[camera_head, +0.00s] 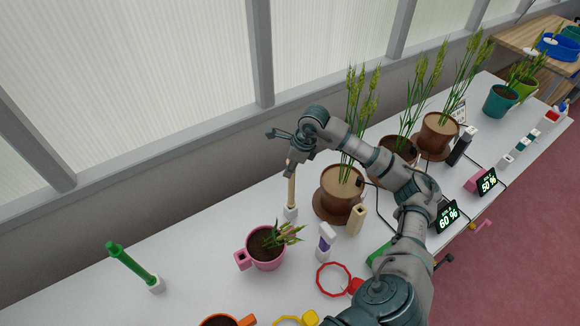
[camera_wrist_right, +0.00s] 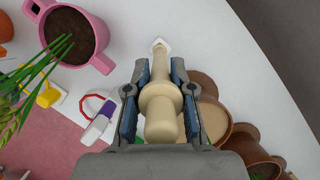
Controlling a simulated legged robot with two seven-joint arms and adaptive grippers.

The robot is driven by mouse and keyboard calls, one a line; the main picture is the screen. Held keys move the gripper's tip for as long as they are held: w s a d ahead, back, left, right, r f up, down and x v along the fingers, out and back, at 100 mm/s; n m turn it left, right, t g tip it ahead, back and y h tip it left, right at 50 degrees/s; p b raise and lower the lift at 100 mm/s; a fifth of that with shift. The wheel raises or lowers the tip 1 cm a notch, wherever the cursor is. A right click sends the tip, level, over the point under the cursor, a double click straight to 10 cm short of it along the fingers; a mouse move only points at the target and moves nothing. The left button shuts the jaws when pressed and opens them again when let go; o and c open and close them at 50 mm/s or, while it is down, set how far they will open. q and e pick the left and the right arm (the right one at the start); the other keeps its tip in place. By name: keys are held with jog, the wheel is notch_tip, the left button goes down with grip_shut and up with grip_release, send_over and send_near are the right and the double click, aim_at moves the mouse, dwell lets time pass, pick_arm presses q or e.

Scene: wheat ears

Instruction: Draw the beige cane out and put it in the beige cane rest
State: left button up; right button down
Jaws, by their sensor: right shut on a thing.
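The beige cane (camera_head: 291,188) stands about upright at the back of the white table, left of a brown pot. Its lower end meets a small white holder (camera_head: 290,213); I cannot tell how deep it sits. My right gripper (camera_head: 289,160) is shut on the cane near its top. In the right wrist view the cane (camera_wrist_right: 160,103), with its wide collar, lies between the two fingers of the gripper (camera_wrist_right: 158,75). A beige block (camera_head: 357,220), likely the beige cane rest, is beside the brown pot (camera_head: 340,200). My left gripper is not in view.
A pink pot (camera_head: 265,249) with a drooping plant stands in front of the cane. A green cane (camera_head: 133,264) leans in another white holder at left. A purple-white bottle (camera_head: 326,240) and a red ring (camera_head: 334,280) are nearby. Tall wheat (camera_head: 358,115) rises behind my right arm.

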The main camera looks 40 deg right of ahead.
jog(key=shift+f+b, duration=0.3)
jog(key=shift+f, duration=0.15)
jog(key=c, duration=0.9)
grip_release()
jog(key=v, duration=1.2)
jog(key=shift+f, duration=0.1)
